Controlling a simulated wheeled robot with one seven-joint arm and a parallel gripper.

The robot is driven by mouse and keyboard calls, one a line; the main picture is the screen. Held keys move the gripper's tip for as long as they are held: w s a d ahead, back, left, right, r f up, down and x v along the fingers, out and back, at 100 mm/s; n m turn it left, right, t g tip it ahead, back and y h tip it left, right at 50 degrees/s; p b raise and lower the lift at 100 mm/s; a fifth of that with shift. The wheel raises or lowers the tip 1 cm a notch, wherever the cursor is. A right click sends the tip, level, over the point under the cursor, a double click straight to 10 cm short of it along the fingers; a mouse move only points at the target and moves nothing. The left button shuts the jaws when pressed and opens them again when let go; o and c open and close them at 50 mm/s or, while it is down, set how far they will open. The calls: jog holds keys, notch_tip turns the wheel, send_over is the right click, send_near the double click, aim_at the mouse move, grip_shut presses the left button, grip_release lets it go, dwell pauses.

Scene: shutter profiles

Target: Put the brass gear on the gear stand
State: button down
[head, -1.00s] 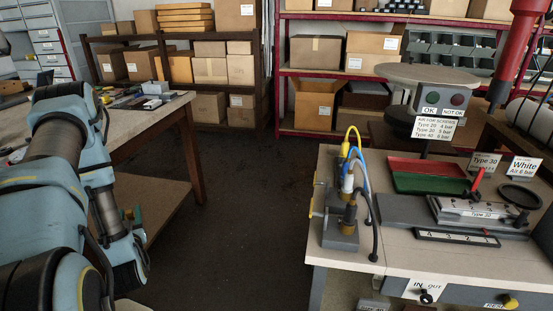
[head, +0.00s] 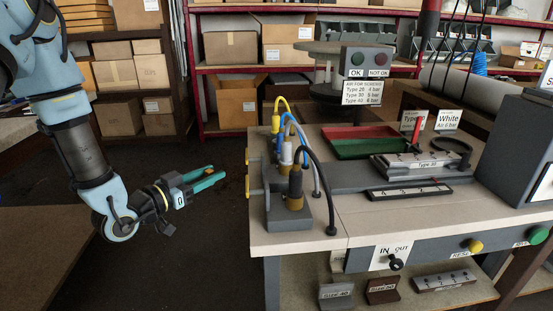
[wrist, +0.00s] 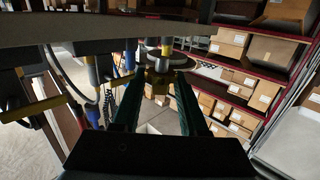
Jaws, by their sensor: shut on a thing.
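My gripper (head: 219,174) hangs over the floor at the left of the bench in the head view, its teal fingers pointing right toward the bench end and apart from it. In the wrist view the two dark green fingers run up the middle. Between their tips is a small round part with brass-coloured bits, which I take for the brass gear (wrist: 166,62); its teeth are not clear. The gripper is shut on it. In the head view the fingers hide the held part. I cannot pick out a gear stand in either view.
The bench (head: 300,235) carries a valve block (head: 290,213) with yellow, blue and black hoses at its near left corner. A red and green tray (head: 365,142) and a profile fixture (head: 420,162) stand further right. Another table (head: 35,245) is at lower left. Floor between them is clear.

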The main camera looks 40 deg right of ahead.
jog(key=d+p, duration=0.1)
jog(key=d, duration=0.5)
jog(key=d+p, duration=0.1)
jog(key=d, duration=0.5)
jog(key=w+d+p, duration=0.1)
jog(key=d+p, duration=0.1)
jog(key=d, duration=0.4)
jog(key=shift+d+r, duration=0.1)
jog(key=shift+d, duration=0.1)
jog(key=shift+p, duration=0.35)
jog(key=shift+f, duration=0.25)
jog(key=shift+f+b, duration=0.15)
jog(key=shift+b, duration=0.2)
jog(key=c, duration=0.7)
grip_release()
jog(key=shift+a+r+p, duration=0.1)
jog(key=shift+r+p, duration=0.2)
jog(key=shift+p, duration=0.05)
jog(key=a, duration=0.4)
jog(key=a+b, duration=0.1)
jog(key=a, duration=0.3)
jog(key=s+a+b, duration=0.1)
jog(key=a, duration=0.3)
jog(key=shift+s+r, duration=0.1)
jog(key=shift+r, duration=0.1)
